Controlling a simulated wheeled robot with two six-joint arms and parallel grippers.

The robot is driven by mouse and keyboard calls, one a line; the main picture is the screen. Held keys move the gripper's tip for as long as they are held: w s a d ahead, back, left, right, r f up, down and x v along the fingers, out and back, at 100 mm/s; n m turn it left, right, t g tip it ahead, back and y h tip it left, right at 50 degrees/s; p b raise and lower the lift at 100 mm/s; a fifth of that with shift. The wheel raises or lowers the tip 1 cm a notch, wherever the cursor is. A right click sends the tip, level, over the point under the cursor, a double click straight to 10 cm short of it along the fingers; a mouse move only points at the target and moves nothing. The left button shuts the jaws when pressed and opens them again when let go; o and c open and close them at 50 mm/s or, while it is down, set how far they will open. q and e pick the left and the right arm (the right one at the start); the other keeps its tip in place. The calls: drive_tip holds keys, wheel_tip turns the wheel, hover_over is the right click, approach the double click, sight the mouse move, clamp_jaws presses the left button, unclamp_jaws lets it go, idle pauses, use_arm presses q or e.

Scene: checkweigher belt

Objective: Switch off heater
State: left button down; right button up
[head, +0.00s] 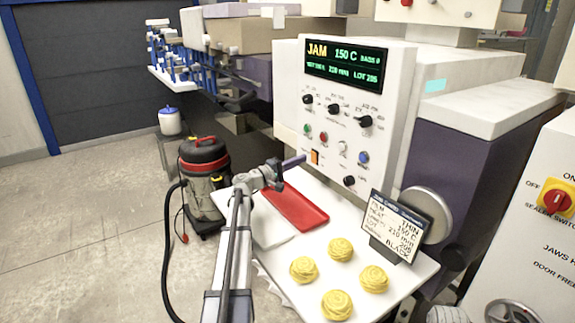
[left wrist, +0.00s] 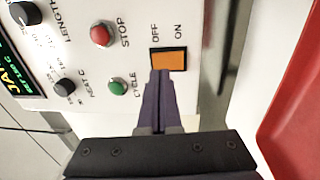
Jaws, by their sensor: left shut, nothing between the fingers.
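The heater switch is taken to be the orange rocker (head: 314,157) low on the left of the white control panel (head: 388,150). In the left wrist view the orange rocker (left wrist: 169,60) sits in a black frame, with OFF and ON lettered beside it. My left gripper (head: 302,160) is shut and empty, its purple fingers pointing at the rocker. In the left wrist view the left gripper's tips (left wrist: 160,74) overlap the rocker's lower edge; I cannot tell whether they touch. My right gripper is out of view.
Red STOP (left wrist: 100,35) and green CYCLE (left wrist: 117,87) buttons sit near the rocker. The display (head: 345,63) reads JAM, 150 C. Below are a red tray (head: 295,207), yellow pasta nests (head: 341,249) and a card (head: 395,226). A vacuum cleaner (head: 204,170) stands left.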

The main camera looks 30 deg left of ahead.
sight(312, 154)
use_arm(q)
drive_tip(key=shift+x, duration=1.25)
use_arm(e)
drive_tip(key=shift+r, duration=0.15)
use_arm(q)
drive_tip(key=shift+w+d+r+p, duration=0.1)
drive_tip(key=shift+w+r+p, duration=0.15)
drive_tip(key=shift+p, duration=0.1)
drive_tip(key=shift+f, duration=0.1)
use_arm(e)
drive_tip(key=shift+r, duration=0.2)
use_arm(q)
drive_tip(key=shift+s, duration=0.1)
